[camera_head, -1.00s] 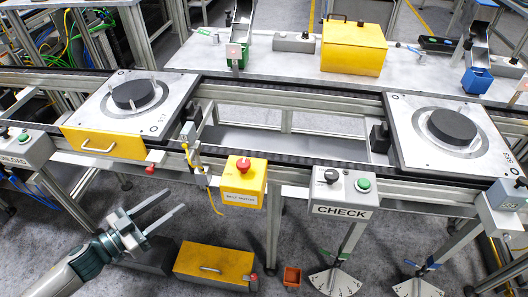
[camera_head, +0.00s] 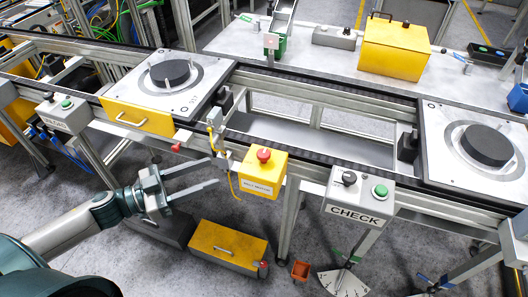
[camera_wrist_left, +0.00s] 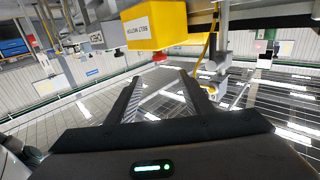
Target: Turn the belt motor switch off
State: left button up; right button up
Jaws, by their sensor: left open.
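The belt motor switch is a yellow box (camera_head: 259,174) with a red mushroom button (camera_head: 264,155) on top and a label on its front. It is mounted on the front rail of the conveyor. In the left wrist view the yellow box (camera_wrist_left: 155,24) appears upside down at the top, with its red button (camera_wrist_left: 160,57) above the space between the fingers. My left gripper (camera_head: 212,175) is open and empty, to the left of the box and apart from it. Its fingers (camera_wrist_left: 160,93) also show in the wrist view. My right gripper is not in view.
A grey CHECK box (camera_head: 358,194) with a black knob and green button sits to the right. A hanging yellow cable (camera_head: 233,190) is close to my fingers. A yellow case (camera_head: 228,248) lies below.

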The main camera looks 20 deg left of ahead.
aim_at(258, 155)
pick_arm(q)
jog(key=p+x, duration=0.5)
jog(key=x, duration=1)
jog(key=shift+w+d, duration=0.25)
jog(key=shift+w, duration=0.05)
jog(key=shift+w+d, duration=0.25)
jog(key=shift+d, duration=0.1)
jog(key=shift+p, duration=0.3)
jog(key=c, duration=1)
